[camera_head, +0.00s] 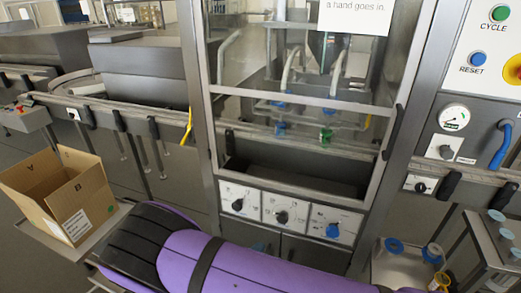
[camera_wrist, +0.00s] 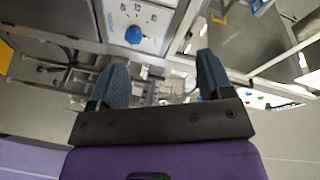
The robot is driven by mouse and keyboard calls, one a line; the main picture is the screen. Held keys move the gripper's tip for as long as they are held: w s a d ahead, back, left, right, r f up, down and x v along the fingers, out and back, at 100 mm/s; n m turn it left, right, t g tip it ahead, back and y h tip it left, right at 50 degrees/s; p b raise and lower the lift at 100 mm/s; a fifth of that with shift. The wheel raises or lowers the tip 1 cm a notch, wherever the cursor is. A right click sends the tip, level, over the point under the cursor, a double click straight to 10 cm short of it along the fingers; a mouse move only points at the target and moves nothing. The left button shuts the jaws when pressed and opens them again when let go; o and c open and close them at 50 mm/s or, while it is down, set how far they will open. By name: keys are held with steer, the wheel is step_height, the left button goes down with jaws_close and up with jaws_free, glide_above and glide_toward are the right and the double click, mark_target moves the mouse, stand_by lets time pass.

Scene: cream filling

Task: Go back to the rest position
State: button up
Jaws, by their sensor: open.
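My gripper (camera_wrist: 160,82) shows in the wrist view with its two blue-grey fingers spread apart and nothing between them. Its dark crossbar and purple wrist fill the lower part of that view. In the head view my purple arm stretches across the bottom, in front of the machine, and the gripper itself is out of that picture. In the wrist view a panel with a blue knob (camera_wrist: 133,35) is beyond the fingers, apart from them.
The filling machine has a clear guard door (camera_head: 300,90) with a dark handle (camera_head: 393,131), and knobs below. An open cardboard box (camera_head: 65,200) stands on a cart at left. A control panel (camera_head: 480,100) is at right, above a rack with several blue-capped containers (camera_head: 394,245).

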steer(key=w+d+r+m+g+y, duration=0.1)
steer(key=d+r+m+g, duration=0.45)
steer(key=r+m, duration=0.55)
steer(key=d+r+m+g, duration=0.4)
steer(key=d+r+m, duration=0.3)
steer(key=r, duration=0.5)
steer(key=w+d+r+m+g+y, duration=0.1)
steer(key=d+r+m+g, duration=0.35)
steer(key=r+m, duration=0.7)
steer(key=s+d+r+m+t+y, duration=0.2)
steer(key=s+d+r+m, duration=0.4)
steer(key=s+r+m, duration=0.3)
steer(key=s+d+r+m+t+y, duration=0.3)
steer(key=s+d+r+m+y, duration=0.2)
steer(key=s+r+m, duration=0.5)
steer(key=s+d+m, duration=0.2)
steer(key=m, duration=0.1)
steer(key=shift+m+y, duration=0.3)
steer(key=shift+m, duration=0.05)
steer(key=shift+c, duration=0.4)
